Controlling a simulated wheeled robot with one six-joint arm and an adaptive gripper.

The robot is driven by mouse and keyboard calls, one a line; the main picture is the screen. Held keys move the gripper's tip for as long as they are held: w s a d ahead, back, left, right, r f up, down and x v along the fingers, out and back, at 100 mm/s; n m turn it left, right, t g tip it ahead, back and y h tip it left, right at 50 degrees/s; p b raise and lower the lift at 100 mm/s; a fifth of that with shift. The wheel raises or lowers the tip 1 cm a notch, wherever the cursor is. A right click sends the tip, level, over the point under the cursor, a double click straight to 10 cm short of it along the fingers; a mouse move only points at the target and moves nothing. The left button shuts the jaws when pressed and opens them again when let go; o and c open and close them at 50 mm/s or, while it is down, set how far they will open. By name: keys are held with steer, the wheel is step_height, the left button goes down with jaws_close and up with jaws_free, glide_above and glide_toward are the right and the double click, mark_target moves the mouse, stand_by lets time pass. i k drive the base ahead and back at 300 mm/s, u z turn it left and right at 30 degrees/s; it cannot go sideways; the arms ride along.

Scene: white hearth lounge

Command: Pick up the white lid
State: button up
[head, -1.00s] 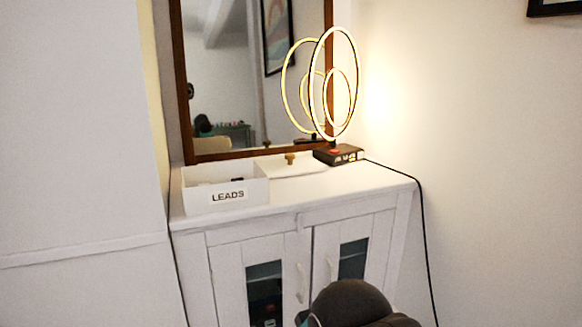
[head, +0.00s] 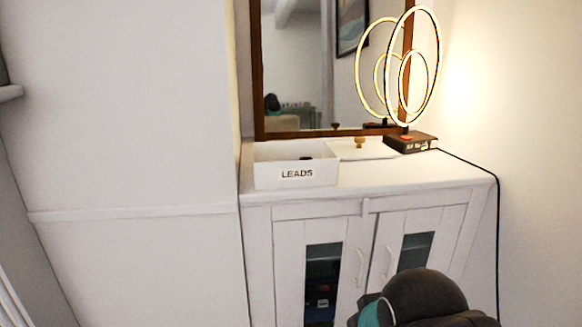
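The white lid (head: 378,151) lies flat on top of the white cabinet, with a small brass-coloured knob (head: 360,142) on it. It sits between a white open box labelled LEADS (head: 283,176) on its left and the dark base of a ring lamp (head: 410,143) on its right. The box hides part of the lid's left side. A dark rounded part of my arm shows at the bottom right, low in front of the cabinet doors. My gripper's fingers are not visible.
The white cabinet (head: 462,179) has two doors with glass panes. A wood-framed mirror (head: 258,75) stands behind the lid. A black cable (head: 497,230) runs from the lamp over the cabinet's right edge. The cabinet top's front strip is clear.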

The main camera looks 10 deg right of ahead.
mark_target(360, 148)
steer(key=z, duration=0.35)
steer(key=k, duration=0.45)
steer(key=z, duration=0.9)
steer(key=i, duration=1.2)
steer(key=u, duration=0.7)
